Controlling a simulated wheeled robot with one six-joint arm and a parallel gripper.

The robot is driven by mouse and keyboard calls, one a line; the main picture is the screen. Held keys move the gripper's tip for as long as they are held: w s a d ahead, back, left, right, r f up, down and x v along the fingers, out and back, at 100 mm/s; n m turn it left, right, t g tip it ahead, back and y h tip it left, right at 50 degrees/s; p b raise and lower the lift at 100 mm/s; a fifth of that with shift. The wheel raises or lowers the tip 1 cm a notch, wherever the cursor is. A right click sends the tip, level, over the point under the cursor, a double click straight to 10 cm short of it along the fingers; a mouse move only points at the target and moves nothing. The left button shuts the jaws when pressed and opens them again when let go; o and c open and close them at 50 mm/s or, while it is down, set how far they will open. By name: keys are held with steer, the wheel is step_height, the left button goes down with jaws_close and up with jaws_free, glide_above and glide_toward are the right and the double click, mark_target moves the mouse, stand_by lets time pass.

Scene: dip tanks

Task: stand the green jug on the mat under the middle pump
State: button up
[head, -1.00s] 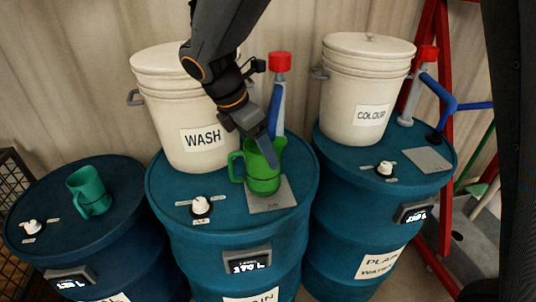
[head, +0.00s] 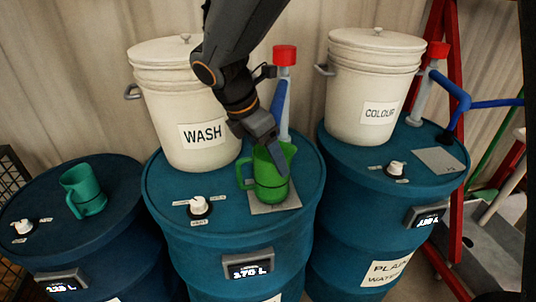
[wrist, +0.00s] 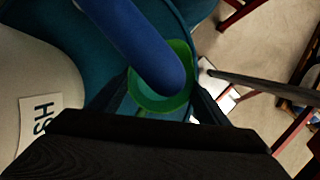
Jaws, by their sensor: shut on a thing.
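The green jug (head: 271,180) is upright at the grey mat (head: 288,203) on the middle blue drum. Its base looks on or just above the mat; I cannot tell which. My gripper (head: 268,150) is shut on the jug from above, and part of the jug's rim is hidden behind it. In the wrist view the jug's open mouth (wrist: 150,104) shows between my fingers, under the blue spout (wrist: 135,45). The middle pump (head: 283,85), with a red cap and blue spout, stands behind the jug.
The WASH bucket (head: 178,110) stands left of the jug, and a white knob (head: 199,205) is in front. The right drum carries the COLOUR bucket (head: 368,95), a pump (head: 424,90) and a bare mat (head: 438,160).

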steer(key=o, duration=1.9)
steer(key=b+v, duration=0.2)
steer(key=v, duration=1)
steer(key=shift+r+b, duration=0.1)
steer(key=shift+b, duration=0.2)
